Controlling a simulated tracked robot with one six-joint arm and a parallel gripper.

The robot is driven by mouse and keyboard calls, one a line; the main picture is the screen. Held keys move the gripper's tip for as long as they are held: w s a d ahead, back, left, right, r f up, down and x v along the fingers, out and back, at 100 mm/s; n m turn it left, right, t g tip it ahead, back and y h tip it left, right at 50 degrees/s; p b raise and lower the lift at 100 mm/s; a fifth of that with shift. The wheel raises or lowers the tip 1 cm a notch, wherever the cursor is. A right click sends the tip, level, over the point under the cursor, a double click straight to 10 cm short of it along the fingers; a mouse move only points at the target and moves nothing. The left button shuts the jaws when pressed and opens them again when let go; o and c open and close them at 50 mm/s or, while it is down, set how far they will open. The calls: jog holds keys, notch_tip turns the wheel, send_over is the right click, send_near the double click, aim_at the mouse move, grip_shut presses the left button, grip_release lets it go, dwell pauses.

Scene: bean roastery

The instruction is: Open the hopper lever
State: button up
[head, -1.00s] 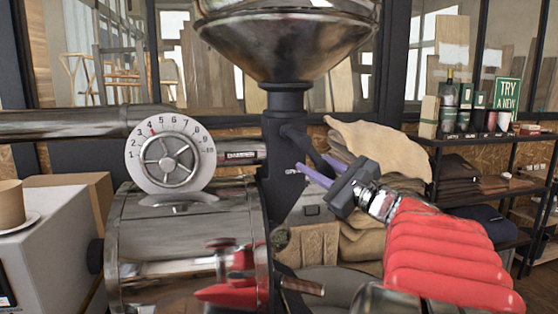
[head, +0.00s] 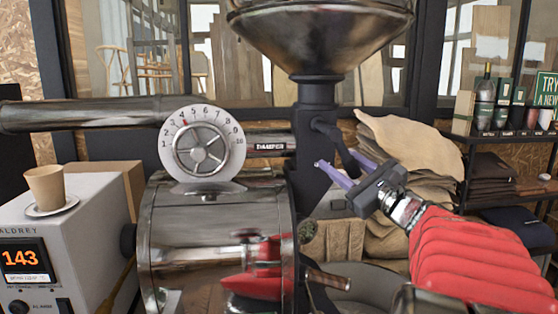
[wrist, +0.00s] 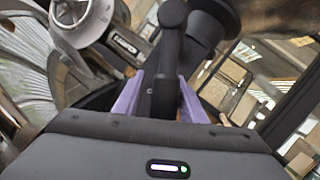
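The hopper lever (head: 338,143) is a dark bar on the neck below the metal hopper (head: 322,35), slanting down to the right. In the wrist view, the lever (wrist: 165,70) stands upright in the middle, with a rounded head at its top. My gripper (head: 337,160) reaches in from the right with its two purple fingers apart. In the wrist view, my gripper (wrist: 160,90) has one finger on each side of the lever. A narrow gap seems to show at the left finger; contact at the right one is unclear. The lever's lower end is hidden behind the gripper body.
The damper dial (head: 204,150) and roaster drum (head: 215,235) are left of the lever. Sacks (head: 410,165) lie behind my gripper, and a shelf (head: 500,140) stands at the far right.

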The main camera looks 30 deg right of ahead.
jog(key=shift+o, duration=0.4)
jog(key=shift+r, duration=0.1)
jog(key=v, duration=1.3)
jog(key=shift+s, duration=0.4)
